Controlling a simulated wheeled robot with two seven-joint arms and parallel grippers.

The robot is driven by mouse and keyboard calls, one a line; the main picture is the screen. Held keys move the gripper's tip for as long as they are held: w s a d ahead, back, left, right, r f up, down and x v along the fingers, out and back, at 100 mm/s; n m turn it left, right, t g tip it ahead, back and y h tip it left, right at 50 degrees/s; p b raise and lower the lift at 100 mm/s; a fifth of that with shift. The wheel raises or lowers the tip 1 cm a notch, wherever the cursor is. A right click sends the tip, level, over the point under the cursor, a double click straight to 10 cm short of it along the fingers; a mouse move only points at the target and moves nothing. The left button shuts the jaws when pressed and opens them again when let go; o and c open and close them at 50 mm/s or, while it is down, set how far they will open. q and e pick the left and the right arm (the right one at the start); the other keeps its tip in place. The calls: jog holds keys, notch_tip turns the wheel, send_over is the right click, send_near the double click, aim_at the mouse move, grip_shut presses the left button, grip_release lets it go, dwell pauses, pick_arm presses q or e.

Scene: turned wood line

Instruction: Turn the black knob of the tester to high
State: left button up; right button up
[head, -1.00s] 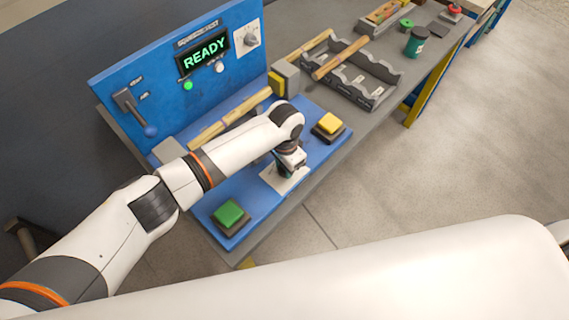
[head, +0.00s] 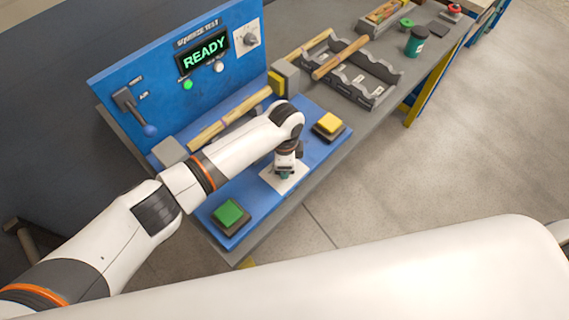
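The blue tester (head: 232,177) stands on the grey bench, with a raised back panel whose display (head: 204,52) reads READY. My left arm reaches in from the left, and my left gripper (head: 285,174) points down over a white plate (head: 272,182) on the tester's base. The black knob cannot be made out; the gripper covers the middle of this plate. The fingers are too small and hidden to tell whether they are open or shut. A grey knob (head: 250,40) sits on another white plate on the back panel. My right gripper is not in view.
A green button (head: 229,213) and a yellow button (head: 328,123) flank the plate. A lever (head: 130,106) is on the panel's left. A turned wood piece (head: 230,116) lies behind my arm. A grey rack (head: 372,88) holding another wood piece and a dark jar (head: 416,41) stand farther right.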

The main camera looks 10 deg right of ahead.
pick_arm(q)
jog(key=shift+r, duration=0.1)
dwell(0.3)
jog(key=o, duration=1)
notch_tip(320, 180, up, 12)
jog(key=shift+b, duration=1.1)
